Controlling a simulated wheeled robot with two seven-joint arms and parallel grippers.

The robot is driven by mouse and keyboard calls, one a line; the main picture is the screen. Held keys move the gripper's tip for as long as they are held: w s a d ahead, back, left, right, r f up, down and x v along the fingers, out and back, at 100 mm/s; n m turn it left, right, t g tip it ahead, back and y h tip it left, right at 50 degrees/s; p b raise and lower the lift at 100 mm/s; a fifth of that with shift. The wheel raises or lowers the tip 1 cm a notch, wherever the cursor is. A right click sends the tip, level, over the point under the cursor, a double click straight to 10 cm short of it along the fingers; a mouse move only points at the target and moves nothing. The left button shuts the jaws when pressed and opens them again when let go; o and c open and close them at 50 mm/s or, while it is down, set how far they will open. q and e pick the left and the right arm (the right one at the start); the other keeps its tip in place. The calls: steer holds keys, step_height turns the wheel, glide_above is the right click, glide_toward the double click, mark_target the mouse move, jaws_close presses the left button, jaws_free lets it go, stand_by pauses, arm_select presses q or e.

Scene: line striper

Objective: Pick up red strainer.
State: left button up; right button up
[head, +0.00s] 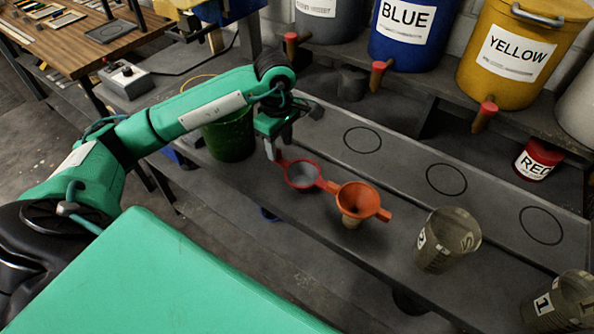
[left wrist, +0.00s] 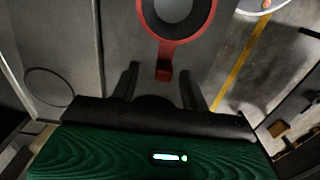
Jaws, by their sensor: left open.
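The red strainer (head: 303,174), a red ring with a grey mesh bowl, rests at the bench shelf beside the orange funnel (head: 356,199). My left gripper (head: 274,150) is just left of it, pointing down, with its fingers near the strainer's left handle tab. In the left wrist view the strainer (left wrist: 170,38) is ahead of the fingers, and its red tab reaches to between the tips of my open gripper (left wrist: 159,74). The tab appears free, with gaps on both sides. My right gripper is not in view.
A green bucket (head: 229,138) stands just left of the gripper. Two grey labelled cups (head: 446,240) stand to the right. Blue (head: 405,35) and yellow (head: 515,55) containers with spouts line the shelf behind. A red can (head: 538,160) is at the right. Marked circles on the bench are clear.

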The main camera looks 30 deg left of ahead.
mark_target(279, 152)
arm_select(q)
steer(key=f+p, duration=0.1)
steer(key=f, duration=0.2)
steer(key=shift+s+f+p, duration=0.3)
steer(key=shift+s+p, duration=0.05)
steer(key=shift+f, duration=0.65)
jaws_close()
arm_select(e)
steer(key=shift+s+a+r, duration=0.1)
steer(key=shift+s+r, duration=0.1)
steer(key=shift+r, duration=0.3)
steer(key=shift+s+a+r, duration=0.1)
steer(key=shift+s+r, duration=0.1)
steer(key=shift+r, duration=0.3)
